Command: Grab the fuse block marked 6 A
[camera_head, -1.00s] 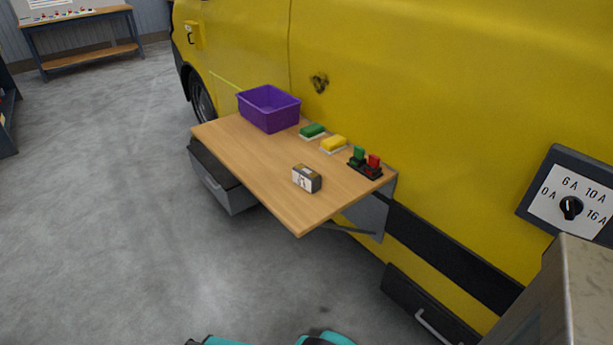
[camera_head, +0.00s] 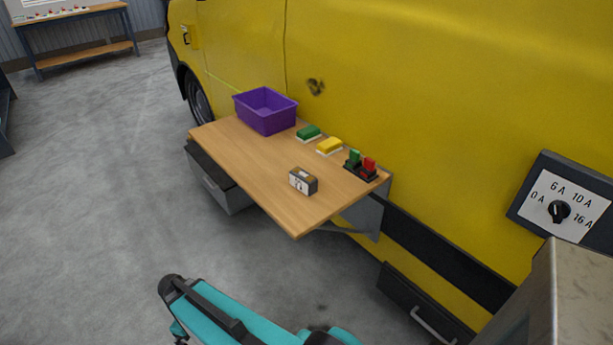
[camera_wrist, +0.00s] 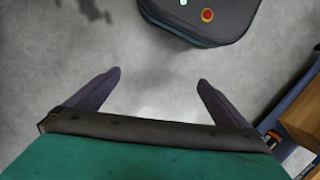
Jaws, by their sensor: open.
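No 6 A marking is readable on any block, so I cannot tell which block is the task's. On the wooden fold-out table (camera_head: 235,155), a green block (camera_head: 308,132) and a yellow block (camera_head: 329,145) lie on pale bases. A small upright green piece (camera_head: 354,157) and a red piece (camera_head: 369,165) stand in a black holder nearer the right corner. A small dark and white box (camera_head: 303,182) with a brownish top sits near the front edge. My gripper (camera_wrist: 158,80) is open and empty above the grey floor, away from the table.
A purple bin (camera_head: 266,112) stands at the table's far end, against the yellow van (camera_head: 420,90). A dial panel (camera_head: 560,208) marked 0 A, 6 A, 10 A and 16 A is at right. An open-looking grey drawer (camera_head: 215,185) is under the table.

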